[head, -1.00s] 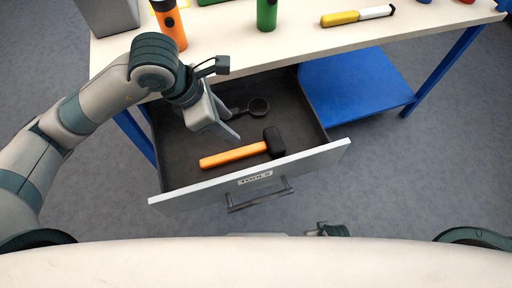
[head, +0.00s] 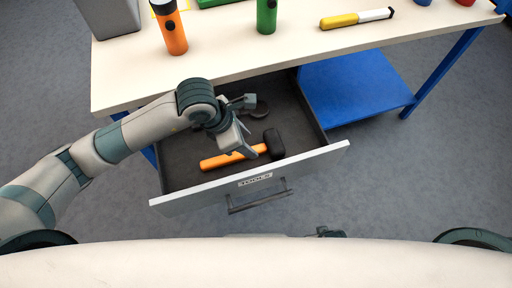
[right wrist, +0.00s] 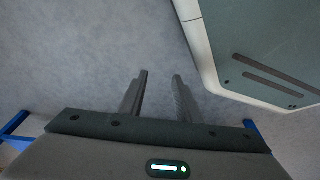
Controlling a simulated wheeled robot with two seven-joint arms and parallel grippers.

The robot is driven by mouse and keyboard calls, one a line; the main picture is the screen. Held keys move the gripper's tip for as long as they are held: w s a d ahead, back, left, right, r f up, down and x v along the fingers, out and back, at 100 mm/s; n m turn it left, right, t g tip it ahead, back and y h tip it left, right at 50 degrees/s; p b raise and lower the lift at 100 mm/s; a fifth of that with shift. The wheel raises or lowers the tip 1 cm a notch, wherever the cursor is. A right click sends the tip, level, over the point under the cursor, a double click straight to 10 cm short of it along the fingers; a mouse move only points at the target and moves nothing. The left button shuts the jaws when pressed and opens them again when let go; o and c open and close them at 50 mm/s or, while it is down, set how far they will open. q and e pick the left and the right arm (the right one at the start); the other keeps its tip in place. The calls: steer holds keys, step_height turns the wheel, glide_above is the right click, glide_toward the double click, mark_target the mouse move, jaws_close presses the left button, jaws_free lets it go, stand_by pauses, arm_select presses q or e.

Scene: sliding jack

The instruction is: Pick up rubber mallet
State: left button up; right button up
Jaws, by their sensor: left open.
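The rubber mallet (head: 222,160) lies in the open drawer near its front wall in the head view. It has an orange handle pointing left and a black head (head: 274,143) at the right. My left gripper (head: 247,152) is open, over the handle close to the black head, and hides part of the handle. I cannot tell whether its fingers touch the mallet. My right gripper (right wrist: 158,92) shows in the right wrist view with its two fingers apart and nothing between them, above grey floor.
The drawer (head: 184,194) is pulled out and has a label and a dark handle. The tabletop (head: 225,55) holds an orange flashlight (head: 174,38), a green one (head: 266,18) and a yellow-white tool (head: 340,20). A blue shelf (head: 350,82) is at the right.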

mark_target(255, 149)
arm_select(q)
steer(key=shift+d+f, duration=0.1)
steer(key=shift+f, duration=0.25)
steer(key=shift+f, duration=0.1)
steer(key=shift+w+p+x, duration=0.15)
steer(key=shift+p+x, duration=0.1)
steer(key=shift+x, duration=1.05)
steer(key=shift+w+p+x, duration=0.15)
steer(key=shift+p+x, duration=0.05)
steer(key=shift+x, duration=1.1)
steer(key=shift+a, duration=0.2)
jaws_close()
